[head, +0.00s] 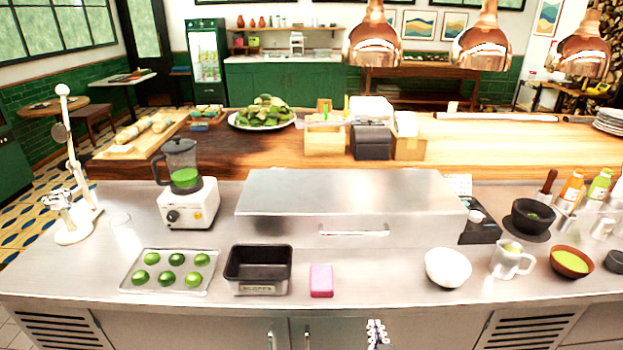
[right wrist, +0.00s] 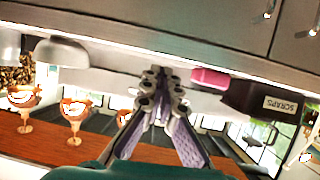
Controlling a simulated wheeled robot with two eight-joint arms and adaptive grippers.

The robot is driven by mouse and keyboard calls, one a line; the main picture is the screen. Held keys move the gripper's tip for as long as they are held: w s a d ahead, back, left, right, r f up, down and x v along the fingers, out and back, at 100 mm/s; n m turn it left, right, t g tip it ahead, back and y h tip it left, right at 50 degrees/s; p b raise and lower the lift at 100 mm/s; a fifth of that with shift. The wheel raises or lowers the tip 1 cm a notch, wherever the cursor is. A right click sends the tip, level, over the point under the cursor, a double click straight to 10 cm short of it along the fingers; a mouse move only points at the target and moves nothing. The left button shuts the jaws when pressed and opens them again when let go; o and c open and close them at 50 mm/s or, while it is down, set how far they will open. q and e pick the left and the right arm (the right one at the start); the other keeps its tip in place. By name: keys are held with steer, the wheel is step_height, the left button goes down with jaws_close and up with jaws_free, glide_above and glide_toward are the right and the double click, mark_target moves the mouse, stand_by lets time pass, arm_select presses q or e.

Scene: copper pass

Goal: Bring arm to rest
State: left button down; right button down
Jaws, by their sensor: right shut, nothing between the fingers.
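My right gripper (head: 377,333) shows at the bottom of the head view, in front of the counter's cabinet doors and below the front edge of the steel counter (head: 345,290). In the right wrist view my right gripper (right wrist: 160,78) has its fingers together, with nothing held between them. The nearest counter items in the head view are a pink block (head: 321,281) and a black pan (head: 287,268), both behind and above the gripper in the picture. My left gripper is not in view.
A tray of limes (head: 127,284), a blender (head: 182,185), a steel box with a handle (head: 262,205), a white bowl (head: 448,267) and a glass jug (head: 508,262) stand on the counter. Copper lamps (head: 375,45) hang above. Bare counter lies between the pink block and white bowl.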

steer(key=s+d+g+y, duration=0.1)
steer(key=s+d+g, duration=0.2)
steer(key=s+g, duration=0.3)
steer(key=s, duration=0.4)
steer(key=shift+d+f+g, duration=0.15)
steer(key=shift+d+g, duration=0.15)
steer(key=shift+w, duration=0.1)
stand_by(1.3)
